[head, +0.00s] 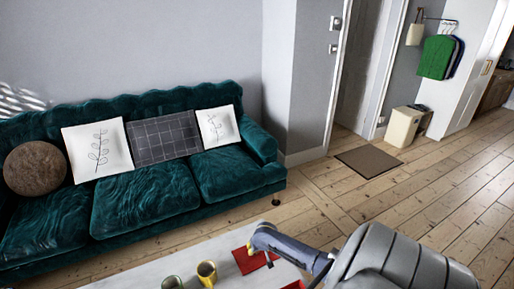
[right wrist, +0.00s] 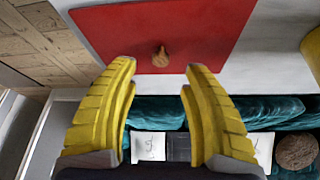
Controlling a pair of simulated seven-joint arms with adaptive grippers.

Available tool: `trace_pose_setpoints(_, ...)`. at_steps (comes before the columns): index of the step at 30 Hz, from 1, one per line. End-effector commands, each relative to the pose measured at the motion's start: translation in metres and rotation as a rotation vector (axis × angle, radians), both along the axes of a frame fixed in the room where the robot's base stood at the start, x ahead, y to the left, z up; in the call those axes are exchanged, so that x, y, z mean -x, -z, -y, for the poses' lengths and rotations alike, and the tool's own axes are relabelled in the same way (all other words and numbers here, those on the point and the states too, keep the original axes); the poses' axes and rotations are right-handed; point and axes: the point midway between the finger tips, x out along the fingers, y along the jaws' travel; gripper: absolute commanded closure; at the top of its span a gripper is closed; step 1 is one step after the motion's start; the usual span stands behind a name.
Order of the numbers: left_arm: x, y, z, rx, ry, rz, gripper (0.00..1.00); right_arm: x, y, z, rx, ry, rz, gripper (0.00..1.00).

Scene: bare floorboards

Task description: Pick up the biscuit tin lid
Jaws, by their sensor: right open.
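The biscuit tin lid is a flat red square with a small wooden knob; in the right wrist view the lid (right wrist: 205,35) lies beyond my fingertips. Its knob (right wrist: 160,56) is in line with the gap between the fingers, with no visible contact. In the head view the red lid (head: 243,261) lies on the pale table, partly covered by my right gripper (head: 256,240). My right gripper (right wrist: 158,70) is open, its two yellow fingers apart and empty. My left gripper is in neither view.
A yellow mug (head: 207,273) and a green mug (head: 172,283) stand left of the lid on the pale table (head: 225,247). Another red piece (head: 293,285) shows at the bottom edge, mostly cut off. A teal sofa (head: 150,195) stands behind the table.

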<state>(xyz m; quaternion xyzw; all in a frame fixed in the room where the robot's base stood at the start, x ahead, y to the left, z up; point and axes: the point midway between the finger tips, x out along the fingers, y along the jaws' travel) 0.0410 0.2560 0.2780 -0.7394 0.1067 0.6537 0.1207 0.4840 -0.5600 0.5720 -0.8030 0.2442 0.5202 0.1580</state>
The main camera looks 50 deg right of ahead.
Motion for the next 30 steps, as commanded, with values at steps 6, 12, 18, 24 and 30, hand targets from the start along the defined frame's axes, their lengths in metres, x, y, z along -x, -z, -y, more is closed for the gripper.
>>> trace_pose_setpoints(6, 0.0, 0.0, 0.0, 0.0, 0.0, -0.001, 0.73, -0.005, 0.015, 0.003, -0.001, 0.002, -0.002, 0.53)
trace_pose_setpoints(12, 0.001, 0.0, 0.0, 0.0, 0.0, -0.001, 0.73, -0.012, 0.033, 0.007, -0.001, 0.002, 0.0, 0.53)
trace_pose_setpoints(18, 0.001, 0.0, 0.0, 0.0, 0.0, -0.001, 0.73, -0.016, 0.044, 0.01, -0.001, 0.002, 0.0, 0.53)
trace_pose_setpoints(24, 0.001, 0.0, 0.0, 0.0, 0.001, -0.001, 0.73, -0.017, 0.048, 0.011, -0.001, 0.0, -0.001, 0.53)
trace_pose_setpoints(30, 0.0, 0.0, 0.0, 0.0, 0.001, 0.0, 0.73, -0.017, 0.048, 0.01, -0.001, 0.0, -0.001, 0.53)
